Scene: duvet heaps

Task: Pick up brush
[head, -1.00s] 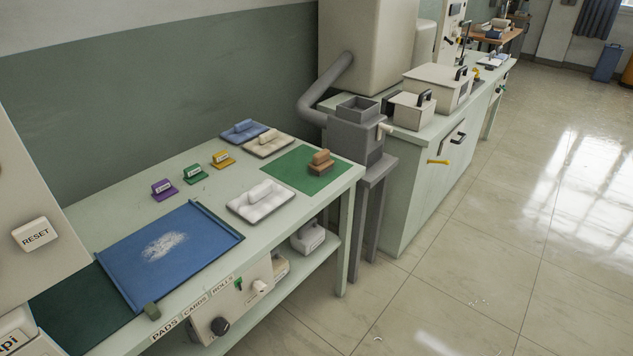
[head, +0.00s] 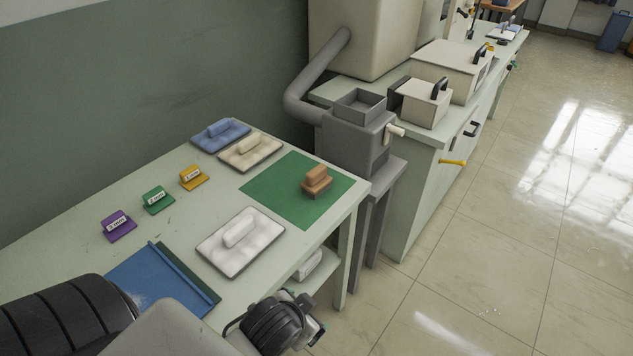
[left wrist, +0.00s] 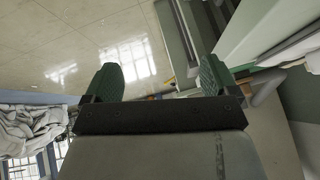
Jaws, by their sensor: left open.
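A brown brush-like block (head: 317,181) with a raised grip sits on the green mat (head: 270,190) near the table's far right corner. My left gripper (head: 307,314) is in the head view, low beside the table's front edge. It is nearer the camera than the brown block and well apart from it. In the left wrist view my left gripper (left wrist: 157,78) has its two green-padded fingers spread with nothing between them. The brown block cannot be made out in that view. My right gripper is not in view.
A white pad with a grip (head: 240,242) lies in front of the mat. Cream (head: 250,150) and blue (head: 220,134) pads lie behind it. Purple, green and yellow labelled blocks stand left. A blue tray (head: 180,280) is partly hidden by my arm. A grey hopper (head: 357,135) stands beyond the table.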

